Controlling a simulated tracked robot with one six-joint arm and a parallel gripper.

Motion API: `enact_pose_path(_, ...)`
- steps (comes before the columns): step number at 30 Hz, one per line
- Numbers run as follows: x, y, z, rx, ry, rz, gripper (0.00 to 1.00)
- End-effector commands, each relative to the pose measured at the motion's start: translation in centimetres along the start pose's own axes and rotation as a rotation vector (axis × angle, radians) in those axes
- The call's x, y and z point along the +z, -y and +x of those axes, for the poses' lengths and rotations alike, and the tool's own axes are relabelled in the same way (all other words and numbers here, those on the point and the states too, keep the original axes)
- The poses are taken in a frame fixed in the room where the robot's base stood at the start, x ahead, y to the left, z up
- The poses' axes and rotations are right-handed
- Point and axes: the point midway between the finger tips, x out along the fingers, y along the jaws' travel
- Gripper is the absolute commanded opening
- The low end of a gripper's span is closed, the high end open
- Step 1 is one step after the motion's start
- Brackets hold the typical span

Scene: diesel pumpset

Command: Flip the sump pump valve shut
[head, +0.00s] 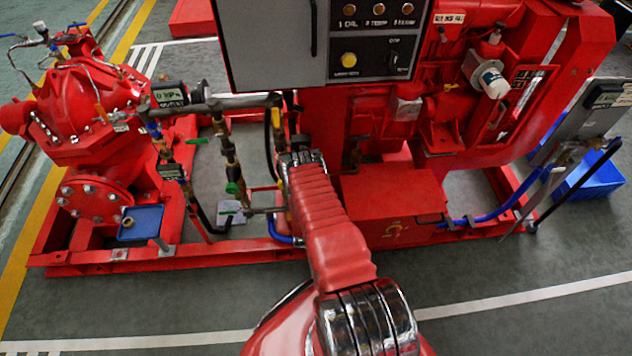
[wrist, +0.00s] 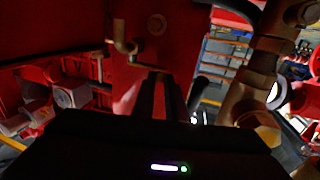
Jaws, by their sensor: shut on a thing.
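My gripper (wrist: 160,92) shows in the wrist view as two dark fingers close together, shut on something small. What lies between them is too dark to make out; it appears to be a valve lever. A thick brass valve body or pipe (wrist: 248,95) stands just right of the fingers. In the head view my arm reaches to the pipework left of the red box, and its wrist hides the fingertips and what they hold. A yellow lever (head: 276,117) and a green handle (head: 232,188) are on the pipes left of my wrist. I cannot tell which belongs to the sump pump.
A red box (head: 392,206) stands close right of my arm. A grey control panel (head: 270,45) overhangs behind it. The red pump (head: 80,110) is at the left. A brass elbow (wrist: 124,42) is on the red wall ahead. The floor in front is clear.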

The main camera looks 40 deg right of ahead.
Motion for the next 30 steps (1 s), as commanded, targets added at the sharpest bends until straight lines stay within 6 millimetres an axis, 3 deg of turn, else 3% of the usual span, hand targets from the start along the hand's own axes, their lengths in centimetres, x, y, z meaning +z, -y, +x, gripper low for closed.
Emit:
enact_pose_path(18,0.02,0.05,0.23,0.037,0.001,0.000,0.00)
enact_pose_path(19,0.01,0.05,0.24,0.037,0.001,0.000,0.14)
enact_pose_path(26,0.01,0.09,0.21,0.035,0.000,0.000,0.30)
enact_pose_path(30,0.01,0.10,0.19,0.035,0.000,0.000,0.31)
